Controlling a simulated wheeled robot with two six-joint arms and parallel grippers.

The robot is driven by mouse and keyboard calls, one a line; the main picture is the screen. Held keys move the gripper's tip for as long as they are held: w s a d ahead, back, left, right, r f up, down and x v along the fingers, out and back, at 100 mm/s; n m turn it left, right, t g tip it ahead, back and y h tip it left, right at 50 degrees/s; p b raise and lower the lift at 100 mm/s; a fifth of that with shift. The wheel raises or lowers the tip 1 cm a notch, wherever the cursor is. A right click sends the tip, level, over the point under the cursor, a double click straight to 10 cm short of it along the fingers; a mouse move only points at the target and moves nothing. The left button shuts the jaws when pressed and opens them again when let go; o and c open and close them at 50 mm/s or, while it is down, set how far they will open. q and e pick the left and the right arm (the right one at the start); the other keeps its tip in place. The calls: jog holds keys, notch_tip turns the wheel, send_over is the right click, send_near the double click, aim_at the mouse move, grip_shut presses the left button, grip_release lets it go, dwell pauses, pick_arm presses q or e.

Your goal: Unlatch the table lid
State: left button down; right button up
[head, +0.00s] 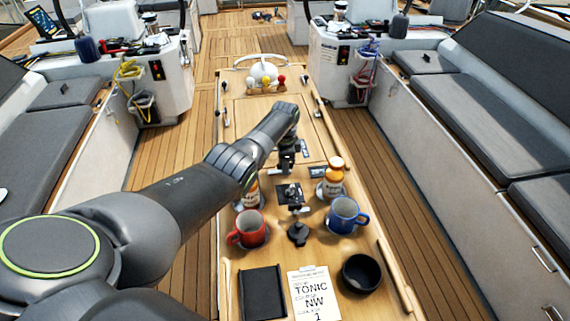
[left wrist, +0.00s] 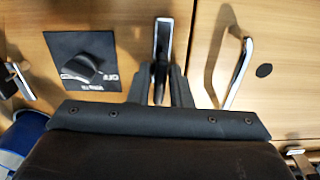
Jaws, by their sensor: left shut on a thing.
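The wooden table (head: 232,255) stands in the middle of the cockpit, with its lid panel (head: 318,125) on the far part. My left gripper (head: 288,165) reaches down over the table's middle, and its fingertips are hard to make out there. In the left wrist view the gripper (left wrist: 161,82) is shut on a slim metal latch lever (left wrist: 164,38) that stands out from the wood. The lever's lower end is hidden between the dark fingers. A dark plate with a black knob (left wrist: 84,66) lies left of the lever. A metal handle (left wrist: 239,72) lies to the right.
A red mug (head: 248,229), a blue mug (head: 346,215) and orange-capped bottles (head: 333,182) stand close around the gripper. Benches flank the table.

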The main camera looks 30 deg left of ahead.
pick_arm(q)
jog(key=shift+n, duration=0.4)
jog(key=c, duration=1.4)
grip_release()
jog(key=shift+c, duration=0.2)
jog(key=shift+r, duration=0.1)
jog(key=shift+r, duration=0.25)
notch_tip(320, 180, up, 5)
jog(key=shift+f, duration=0.2)
notch_tip(320, 180, up, 12)
jog(key=b, duration=0.2)
jog(key=shift+b, duration=0.3)
